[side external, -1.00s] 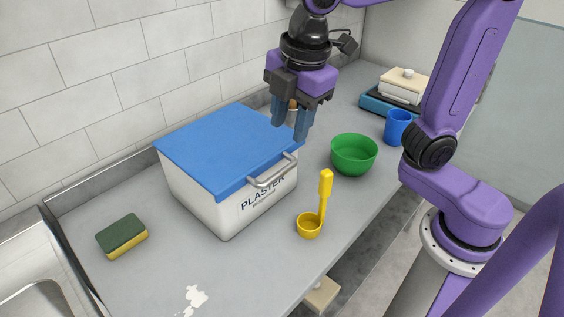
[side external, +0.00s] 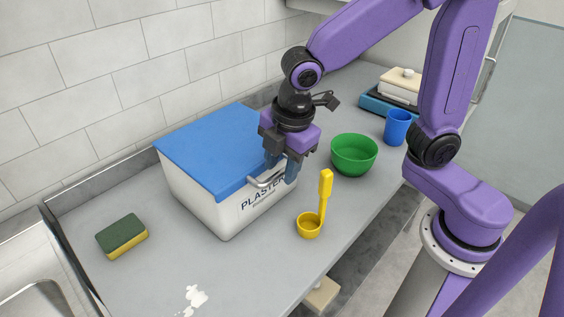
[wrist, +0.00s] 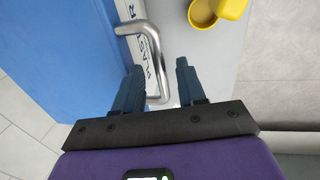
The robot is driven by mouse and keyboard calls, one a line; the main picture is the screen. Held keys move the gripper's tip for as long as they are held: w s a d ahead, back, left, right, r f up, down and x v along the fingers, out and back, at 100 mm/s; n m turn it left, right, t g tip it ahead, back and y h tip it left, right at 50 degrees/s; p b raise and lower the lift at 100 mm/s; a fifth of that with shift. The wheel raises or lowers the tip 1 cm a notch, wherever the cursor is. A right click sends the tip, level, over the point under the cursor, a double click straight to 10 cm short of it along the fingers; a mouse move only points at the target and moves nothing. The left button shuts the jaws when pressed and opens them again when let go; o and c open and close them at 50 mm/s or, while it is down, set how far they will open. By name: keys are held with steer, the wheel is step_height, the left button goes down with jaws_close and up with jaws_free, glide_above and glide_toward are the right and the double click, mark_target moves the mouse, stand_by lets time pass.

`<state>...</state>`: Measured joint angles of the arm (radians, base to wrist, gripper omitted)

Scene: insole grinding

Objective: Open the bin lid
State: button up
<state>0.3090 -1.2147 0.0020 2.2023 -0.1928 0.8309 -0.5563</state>
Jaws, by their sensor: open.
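The white plaster bin (side external: 205,205) stands on the counter with its blue lid (side external: 205,150) lying shut on top. A grey metal bar handle (side external: 262,181) sticks out from the lid's front edge. My gripper (side external: 281,175) points down at the right end of this handle, with its fingers open. In the wrist view my gripper (wrist: 158,75) has one finger on each side of the handle's near end. The handle (wrist: 150,45) runs between the fingertips, beside the blue lid (wrist: 60,60). I cannot tell whether a finger touches the handle.
A yellow scoop (side external: 309,226) stands on the counter in front of the bin, close to my gripper. A green bowl (side external: 354,155) and a blue cup (side external: 397,127) are to the right. A sponge (side external: 122,236) lies to the left. A tiled wall is behind.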

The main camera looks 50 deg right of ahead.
jaws_close()
